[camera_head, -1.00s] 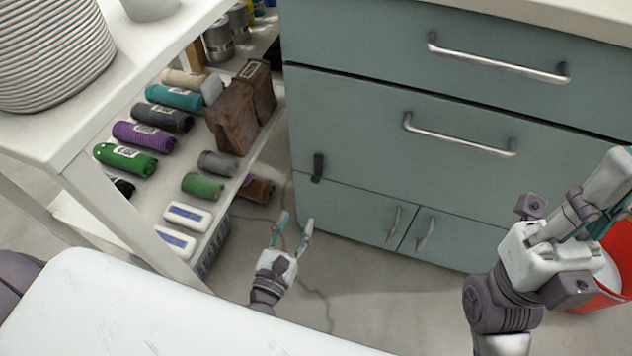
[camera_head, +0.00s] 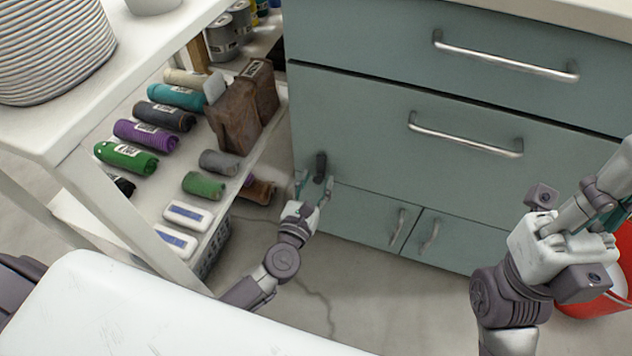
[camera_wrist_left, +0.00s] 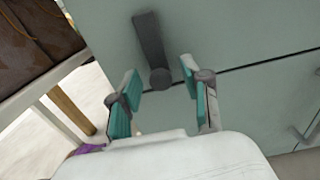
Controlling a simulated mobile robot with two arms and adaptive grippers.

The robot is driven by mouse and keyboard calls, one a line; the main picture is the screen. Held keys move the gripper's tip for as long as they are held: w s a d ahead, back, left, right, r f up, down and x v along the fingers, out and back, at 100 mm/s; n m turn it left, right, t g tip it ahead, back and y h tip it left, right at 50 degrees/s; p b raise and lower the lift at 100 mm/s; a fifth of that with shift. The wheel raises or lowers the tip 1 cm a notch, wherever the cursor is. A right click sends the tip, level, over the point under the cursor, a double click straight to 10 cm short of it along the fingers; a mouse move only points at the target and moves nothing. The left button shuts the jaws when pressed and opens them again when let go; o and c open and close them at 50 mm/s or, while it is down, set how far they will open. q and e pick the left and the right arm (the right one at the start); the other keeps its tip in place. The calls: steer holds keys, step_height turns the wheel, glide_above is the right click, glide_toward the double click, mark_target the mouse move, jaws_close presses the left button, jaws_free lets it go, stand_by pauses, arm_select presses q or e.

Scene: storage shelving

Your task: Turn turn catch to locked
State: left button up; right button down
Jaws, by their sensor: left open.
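In the left wrist view the catch (camera_wrist_left: 152,50) has a long bar pointing up from a round hub. My left gripper (camera_head: 314,186) is open, just in front of and below the catch. In the left wrist view the left gripper's teal-padded fingers (camera_wrist_left: 162,92) stand apart, with the hub between and beyond them; I cannot tell whether they touch it. My right gripper (camera_head: 607,205) is at the right; its fingertips are partly cut off.
The teal cabinet (camera_head: 380,150) has drawers with bar handles and two small doors below. A white shelf unit (camera_head: 85,175) with rolled cloths and boxes stands close on the left. A red bucket (camera_head: 590,305) is at the right. Floor in front is clear.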

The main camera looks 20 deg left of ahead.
arm_select(q)
jaws_close()
